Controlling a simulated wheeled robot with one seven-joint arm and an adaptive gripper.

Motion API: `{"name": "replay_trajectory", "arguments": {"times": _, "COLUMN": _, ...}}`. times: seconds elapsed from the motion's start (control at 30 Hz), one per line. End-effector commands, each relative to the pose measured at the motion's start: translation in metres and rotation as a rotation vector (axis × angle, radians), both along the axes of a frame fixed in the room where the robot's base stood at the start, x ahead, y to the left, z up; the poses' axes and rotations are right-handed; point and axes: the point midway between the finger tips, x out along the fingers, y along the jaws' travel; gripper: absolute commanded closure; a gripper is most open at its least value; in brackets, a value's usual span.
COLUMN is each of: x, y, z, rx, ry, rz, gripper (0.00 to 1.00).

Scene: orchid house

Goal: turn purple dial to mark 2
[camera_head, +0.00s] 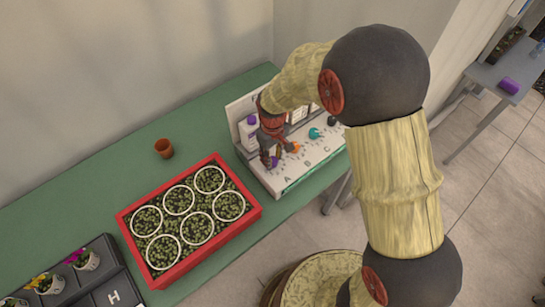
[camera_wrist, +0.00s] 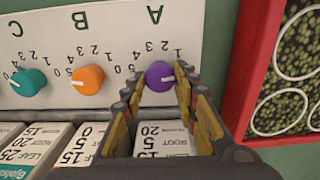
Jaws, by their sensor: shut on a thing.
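The purple dial (camera_wrist: 159,74) sits on a white panel (camera_wrist: 110,35) below the letter A, which appears upside down in the wrist view. A pale pointer line on the dial points toward the right in that view, but I cannot tell exactly which mark it meets. My gripper (camera_wrist: 160,82) has one finger on each side of the purple dial and is shut on it. In the head view, my gripper (camera_head: 269,152) reaches down at the panel's left end, and the purple dial (camera_head: 274,162) shows partly beside it.
An orange dial (camera_wrist: 87,79) and a teal dial (camera_wrist: 29,82) sit beside the purple one. Labelled packets (camera_wrist: 160,140) stand behind the dials.

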Motion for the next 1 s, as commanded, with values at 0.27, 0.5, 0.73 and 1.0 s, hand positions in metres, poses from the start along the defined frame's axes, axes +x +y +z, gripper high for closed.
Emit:
{"name": "replay_trajectory", "arguments": {"times": 0.27, "x": -0.0001, "y": 0.0001, "z": 0.0, "rx": 0.0, "ry": 0.0, "rz": 0.0, "gripper": 0.96}}
{"name": "replay_trajectory", "arguments": {"times": 0.5, "x": -0.0002, "y": 0.0001, "z": 0.0003, "rx": 0.0, "ry": 0.0, "rz": 0.023, "gripper": 0.96}}
{"name": "replay_trajectory", "arguments": {"times": 0.73, "x": -0.0003, "y": 0.0001, "z": 0.0011, "rx": 0.0, "ry": 0.0, "rz": 0.132, "gripper": 0.96}}
{"name": "replay_trajectory", "arguments": {"times": 1.0, "x": 0.0, "y": 0.0001, "z": 0.0017, "rx": 0.0, "ry": 0.0, "rz": 0.364, "gripper": 0.96}}
